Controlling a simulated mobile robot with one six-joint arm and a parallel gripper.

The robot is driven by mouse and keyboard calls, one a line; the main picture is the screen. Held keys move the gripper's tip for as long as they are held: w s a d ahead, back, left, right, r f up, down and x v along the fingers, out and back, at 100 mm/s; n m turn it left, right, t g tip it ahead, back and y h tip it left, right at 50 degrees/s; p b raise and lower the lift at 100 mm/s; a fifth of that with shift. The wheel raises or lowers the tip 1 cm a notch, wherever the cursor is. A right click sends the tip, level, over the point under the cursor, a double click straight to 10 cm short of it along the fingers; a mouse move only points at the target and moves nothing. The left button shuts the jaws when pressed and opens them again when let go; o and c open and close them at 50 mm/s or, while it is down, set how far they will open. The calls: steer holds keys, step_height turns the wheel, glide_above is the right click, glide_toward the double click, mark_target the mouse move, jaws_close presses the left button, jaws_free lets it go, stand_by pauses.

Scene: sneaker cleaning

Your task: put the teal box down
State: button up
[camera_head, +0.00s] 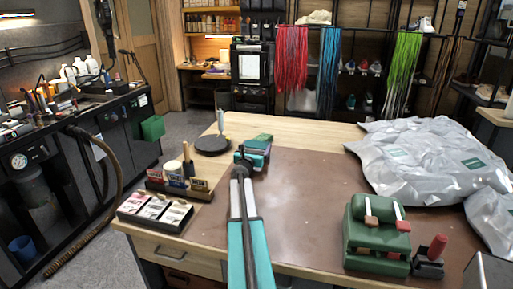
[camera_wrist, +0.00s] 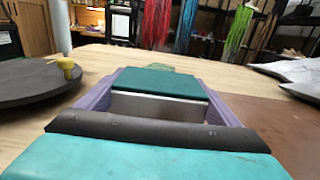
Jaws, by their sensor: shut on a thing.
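The teal box (camera_wrist: 160,82) is between the two purple fingers of my gripper (camera_wrist: 162,75) in the wrist view. Its top is dark teal and its near side is pale. My gripper is shut on it. In the head view my gripper (camera_head: 261,143) reaches over the far middle of the workbench (camera_head: 305,131), near where the brown mat meets bare wood. The box is small and partly hidden there. I cannot tell whether its underside touches the bench. A pale green patch (camera_wrist: 172,69) shows just beyond the box in the wrist view.
A dark round stand (camera_head: 212,146) is left of my gripper. A rack of small jars (camera_head: 177,181) and a card tray (camera_head: 155,211) are at the front left. Silver bags (camera_head: 425,160) cover the right; a green block-shaped holder (camera_head: 377,235) stands front right. The mat's middle (camera_head: 310,190) is clear.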

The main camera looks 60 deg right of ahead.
steer(key=shift+f, duration=0.15)
steer(key=o, duration=1.2)
steer(key=shift+b+v, duration=0.95)
steer(key=shift+v, duration=5.05)
steer(key=shift+s, duration=0.1)
